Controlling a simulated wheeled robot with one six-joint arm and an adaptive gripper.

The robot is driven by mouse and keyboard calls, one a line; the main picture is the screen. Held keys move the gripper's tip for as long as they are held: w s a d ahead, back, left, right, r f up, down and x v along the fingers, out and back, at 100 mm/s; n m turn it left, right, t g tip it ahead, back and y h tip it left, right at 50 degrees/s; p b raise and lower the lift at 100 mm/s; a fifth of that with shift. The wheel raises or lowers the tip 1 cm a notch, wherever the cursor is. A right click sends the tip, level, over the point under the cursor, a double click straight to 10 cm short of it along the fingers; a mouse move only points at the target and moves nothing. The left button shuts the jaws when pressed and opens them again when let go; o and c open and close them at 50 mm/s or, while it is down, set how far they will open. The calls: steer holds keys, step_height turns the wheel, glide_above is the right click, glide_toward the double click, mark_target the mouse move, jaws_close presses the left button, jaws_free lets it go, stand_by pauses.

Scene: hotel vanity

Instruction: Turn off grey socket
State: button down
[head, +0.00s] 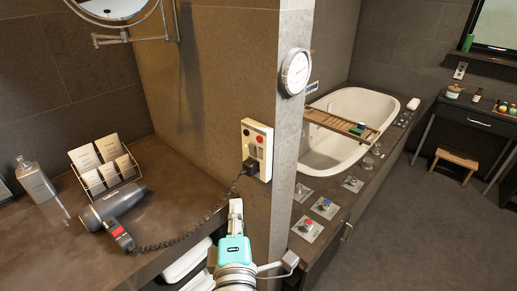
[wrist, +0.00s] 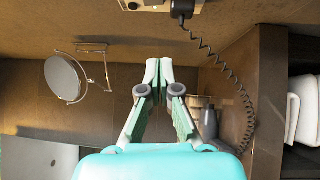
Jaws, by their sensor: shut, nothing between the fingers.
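A coiled black cord (head: 195,228) runs from the plug to a grey hair dryer (head: 113,205) on the counter (head: 165,185). The bathtub (head: 345,105) lies to the right, beyond the pillar.

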steer(key=shift+w+a+r, duration=0.15)
steer(key=shift+w+r, duration=0.5)
steer(key=shift+r, duration=0.2)
glide_toward(252, 150)
steer(key=w+a, duration=0.4)
steer(key=shift+w+d+r, duration=0.2)
steer(key=shift+w+d, duration=0.3)
steer(key=shift+w, duration=0.2)
steer(key=shift+w+d+r, duration=0.25)
steer(key=shift+w+d, duration=0.2)
steer(key=shift+w, duration=0.3)
